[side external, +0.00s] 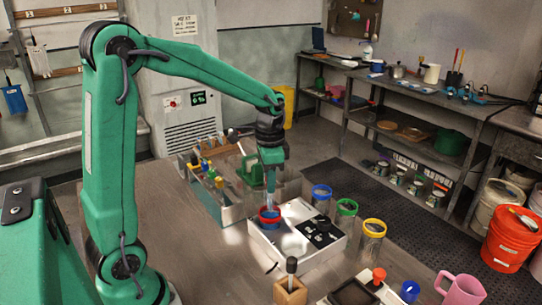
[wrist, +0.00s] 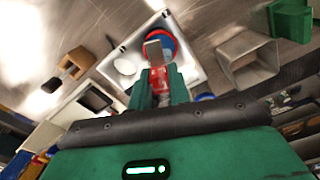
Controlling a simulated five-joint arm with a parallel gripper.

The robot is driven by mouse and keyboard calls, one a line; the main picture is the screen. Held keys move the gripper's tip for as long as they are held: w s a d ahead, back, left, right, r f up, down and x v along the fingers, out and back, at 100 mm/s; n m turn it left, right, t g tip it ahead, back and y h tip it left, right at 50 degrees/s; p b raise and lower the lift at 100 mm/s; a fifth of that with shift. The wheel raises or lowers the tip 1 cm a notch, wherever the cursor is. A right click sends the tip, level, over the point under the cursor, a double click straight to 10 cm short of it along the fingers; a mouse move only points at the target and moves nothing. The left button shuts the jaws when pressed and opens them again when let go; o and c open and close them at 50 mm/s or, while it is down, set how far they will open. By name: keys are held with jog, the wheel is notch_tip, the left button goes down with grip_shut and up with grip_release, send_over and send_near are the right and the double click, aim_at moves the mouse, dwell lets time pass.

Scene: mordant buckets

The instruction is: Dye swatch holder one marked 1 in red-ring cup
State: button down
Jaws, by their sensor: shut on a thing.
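My gripper (side external: 270,180) points down above a white tray (side external: 318,253). In the wrist view my gripper (wrist: 158,88) is shut on the swatch holder, of which a flat grey-beige end (wrist: 153,52) and a red part show. I cannot read a mark on it. The red-ring cup (side external: 269,211) is at the tray's far-left part, just below my gripper; some blue shows at it. In the wrist view its red and blue rim (wrist: 170,43) is partly hidden behind the holder. I cannot tell whether the holder's lower end is inside the cup.
Cups with blue (side external: 321,191), green (side external: 347,207) and yellow (side external: 374,227) rings stand right of the tray. A black insert (side external: 318,232) sits in the tray. A tool box (side external: 225,205) stands behind left. A wooden block (side external: 290,291) and pink mug (side external: 463,291) are in front.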

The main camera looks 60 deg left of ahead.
jog(key=shift+r, duration=1.3)
jog(key=shift+w, duration=0.1)
